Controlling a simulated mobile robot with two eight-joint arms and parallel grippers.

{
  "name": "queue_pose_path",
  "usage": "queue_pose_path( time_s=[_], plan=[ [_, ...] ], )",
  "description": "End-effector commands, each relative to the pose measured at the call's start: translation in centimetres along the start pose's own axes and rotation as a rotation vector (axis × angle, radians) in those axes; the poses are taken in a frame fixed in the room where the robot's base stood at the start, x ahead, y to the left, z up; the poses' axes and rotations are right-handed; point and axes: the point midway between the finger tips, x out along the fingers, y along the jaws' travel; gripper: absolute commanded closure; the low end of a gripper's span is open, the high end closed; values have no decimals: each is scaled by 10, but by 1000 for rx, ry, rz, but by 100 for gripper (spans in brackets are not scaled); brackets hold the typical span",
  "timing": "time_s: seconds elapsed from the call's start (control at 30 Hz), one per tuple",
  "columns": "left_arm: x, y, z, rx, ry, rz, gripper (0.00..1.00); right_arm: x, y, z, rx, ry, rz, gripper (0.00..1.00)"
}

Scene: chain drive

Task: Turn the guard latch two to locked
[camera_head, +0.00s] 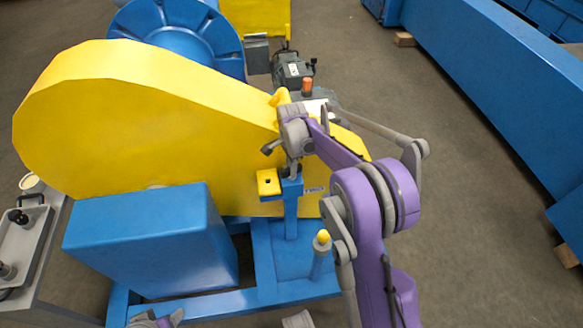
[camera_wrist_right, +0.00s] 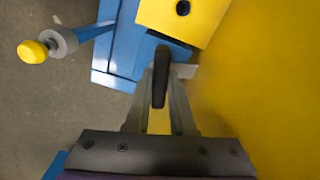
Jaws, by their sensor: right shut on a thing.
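The yellow guard (camera_head: 150,120) is a large rounded cover over the drive. A dark latch handle (camera_wrist_right: 161,75) stands between the fingers of my right gripper in the right wrist view. My right gripper (camera_head: 292,172) is shut on this handle, beside a yellow tab (camera_head: 268,182) at the top of a blue post (camera_head: 291,212). The tab, with a dark hole, also shows in the right wrist view (camera_wrist_right: 195,22). In the head view the gripper and arm mostly hide the handle. My left gripper's fingers do not show; only a purple and grey bit of arm appears at the bottom edge.
A blue post with a yellow knob (camera_head: 322,237) stands on the blue frame near my right arm. A blue box (camera_head: 150,240) is in front of the guard. A grey bench (camera_head: 40,250) is at the left. A long blue beam (camera_head: 490,90) lies at the right beyond open floor.

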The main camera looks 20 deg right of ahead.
Motion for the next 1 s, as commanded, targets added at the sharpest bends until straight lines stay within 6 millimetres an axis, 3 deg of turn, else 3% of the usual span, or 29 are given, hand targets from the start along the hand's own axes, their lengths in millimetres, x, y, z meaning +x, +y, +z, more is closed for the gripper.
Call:
queue_pose_path(
  time_s=[0.1,0.13,0.27,0.67,1.0],
  plan=[
    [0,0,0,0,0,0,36,0,0,0,1,0,0,100],
    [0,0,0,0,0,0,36,0,0,0,1,0,0,72],
    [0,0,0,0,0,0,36,0,0,0,2,0,0,49],
    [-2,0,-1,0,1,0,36,-8,0,0,3,0,0,48],
    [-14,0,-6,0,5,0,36,-73,0,0,2,0,-1,48]
  ],
)
